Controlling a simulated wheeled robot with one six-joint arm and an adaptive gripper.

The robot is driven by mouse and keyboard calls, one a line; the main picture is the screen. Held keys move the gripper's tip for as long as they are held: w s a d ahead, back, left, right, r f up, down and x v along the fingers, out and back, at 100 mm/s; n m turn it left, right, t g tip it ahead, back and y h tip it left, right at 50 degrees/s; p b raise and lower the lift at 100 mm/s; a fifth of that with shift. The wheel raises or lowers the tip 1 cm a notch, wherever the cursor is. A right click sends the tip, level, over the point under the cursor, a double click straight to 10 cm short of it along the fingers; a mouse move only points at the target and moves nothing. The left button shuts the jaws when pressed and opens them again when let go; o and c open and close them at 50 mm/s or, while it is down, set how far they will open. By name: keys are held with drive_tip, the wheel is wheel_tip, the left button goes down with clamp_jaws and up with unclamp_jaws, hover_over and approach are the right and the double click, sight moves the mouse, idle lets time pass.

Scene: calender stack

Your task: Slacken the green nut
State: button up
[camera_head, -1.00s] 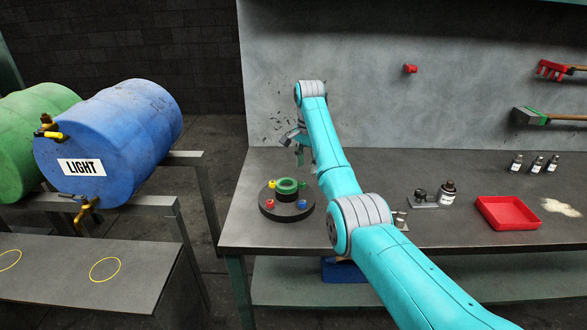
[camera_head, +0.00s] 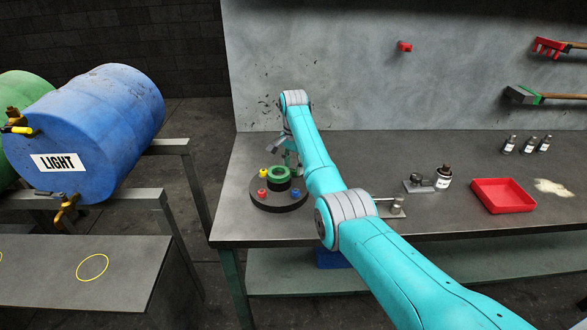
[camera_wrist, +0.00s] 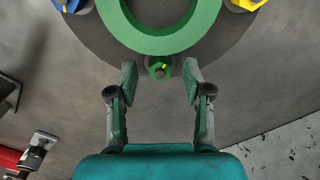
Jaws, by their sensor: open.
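The green nut (camera_wrist: 159,67) sits on the dark round base (camera_wrist: 110,48), at the outer edge of a thick green ring (camera_wrist: 163,43). In the wrist view, my gripper (camera_wrist: 160,76) is open, with one fingertip on each side of the nut and a gap on both sides. I cannot tell its exact height over the nut. In the head view, my gripper (camera_head: 290,157) is at the far right of the base, by the green ring (camera_head: 279,173). I cannot make out the green nut there.
A yellow nut (camera_head: 264,174), a red nut (camera_head: 261,193) and a blue nut (camera_head: 294,191) stand around the base. Right on the bench are a metal piece (camera_head: 397,206), bottles (camera_head: 443,177) and a red tray (camera_head: 503,195). A grey wall (camera_head: 330,70) rises behind.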

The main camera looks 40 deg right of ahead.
drive_tip(key=shift+f, duration=0.65)
clamp_jaws()
drive_tip(key=shift+n, duration=0.3)
